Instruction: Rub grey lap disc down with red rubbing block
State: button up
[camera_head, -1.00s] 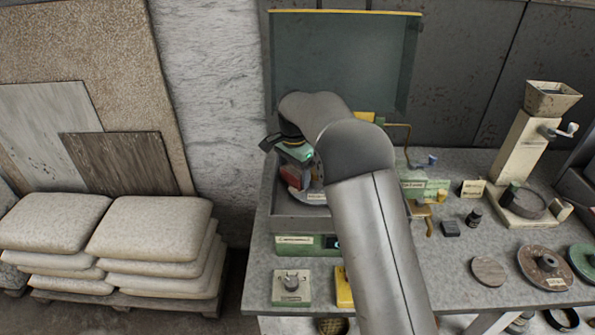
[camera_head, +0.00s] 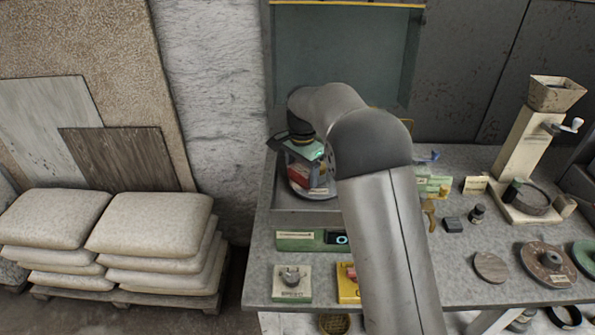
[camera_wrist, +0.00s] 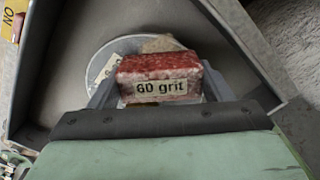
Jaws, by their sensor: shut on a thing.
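The red rubbing block (camera_wrist: 158,75), labelled "60 grit", is held between the fingers of my gripper (camera_wrist: 155,95) in the wrist view. In the head view the red block (camera_head: 299,177) shows under my gripper (camera_head: 304,172). The grey lap disc (camera_wrist: 122,47) lies in the grey tray below and beyond the block, partly hidden by it. The disc's rim (camera_head: 318,193) also shows in the head view. I cannot tell whether the block touches the disc. A pale patch and a paper label lie on the disc in the wrist view.
The tray's wall (camera_wrist: 25,75) surrounds the disc, with a tall dark splash panel (camera_head: 345,60) behind it. A green control box (camera_head: 298,240) is at its front. A hopper machine (camera_head: 525,150) and several loose discs stand at the right of the bench.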

jog(key=shift+s+d+f, duration=0.1)
jog(key=shift+s+d, duration=0.1)
jog(key=shift+w+a+r+p, duration=0.15)
jog(key=shift+r+p, duration=0.15)
jog(key=shift+p, duration=0.15)
jog(key=shift+w+a+r+p, duration=0.45)
jog(key=shift+p, duration=0.35)
jog(key=shift+w+a, duration=0.2)
jog(key=shift+a, duration=0.05)
jog(key=shift+r, duration=0.1)
jog(key=shift+r+p, duration=1)
jog(key=shift+r, duration=0.15)
jog(key=shift+r, duration=0.1)
